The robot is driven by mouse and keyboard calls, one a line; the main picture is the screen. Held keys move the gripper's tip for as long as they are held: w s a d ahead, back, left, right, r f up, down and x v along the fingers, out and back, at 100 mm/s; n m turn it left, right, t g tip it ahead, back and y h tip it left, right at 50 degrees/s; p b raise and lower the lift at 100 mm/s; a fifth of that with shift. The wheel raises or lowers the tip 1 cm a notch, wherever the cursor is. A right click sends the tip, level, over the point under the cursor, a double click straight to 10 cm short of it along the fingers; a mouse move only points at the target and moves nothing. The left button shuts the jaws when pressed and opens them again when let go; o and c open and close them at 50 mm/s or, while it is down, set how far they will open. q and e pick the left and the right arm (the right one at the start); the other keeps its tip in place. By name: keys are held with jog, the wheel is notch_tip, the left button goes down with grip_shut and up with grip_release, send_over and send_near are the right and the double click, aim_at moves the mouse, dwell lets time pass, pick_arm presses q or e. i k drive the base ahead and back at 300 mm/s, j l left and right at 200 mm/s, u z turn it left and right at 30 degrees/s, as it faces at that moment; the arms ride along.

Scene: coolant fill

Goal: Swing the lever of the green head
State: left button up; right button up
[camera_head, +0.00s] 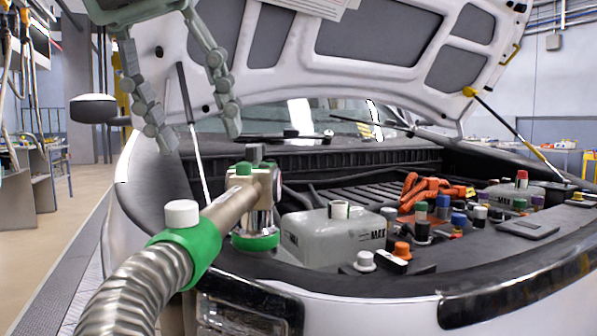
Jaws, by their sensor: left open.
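The green head (266,190) is a metal filler head with a green ring (256,241) at its base, standing at the front left of the engine bay. A green button and a dark grey knob (254,152) sit on its top. A ribbed metal hose (135,290) joins it from the lower left, with a green collar (206,250) bearing a white-capped knob (182,213). I cannot tell for sure which part is the lever. My left gripper (196,132) hangs above and left of the head, fingers spread, empty and apart from it. My right gripper is out of view.
A grey-white reservoir (330,240) with a cap stands right of the head. Several coloured caps and orange cables (425,190) lie farther right. The raised hood (350,40) overhangs the bay, and a thin prop rod (196,140) stands behind my left gripper.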

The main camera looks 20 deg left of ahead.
aim_at(255, 153)
jog(key=k+j, duration=0.1)
jog(key=k, duration=0.4)
jog(key=k+j, duration=0.1)
jog(key=k, duration=0.4)
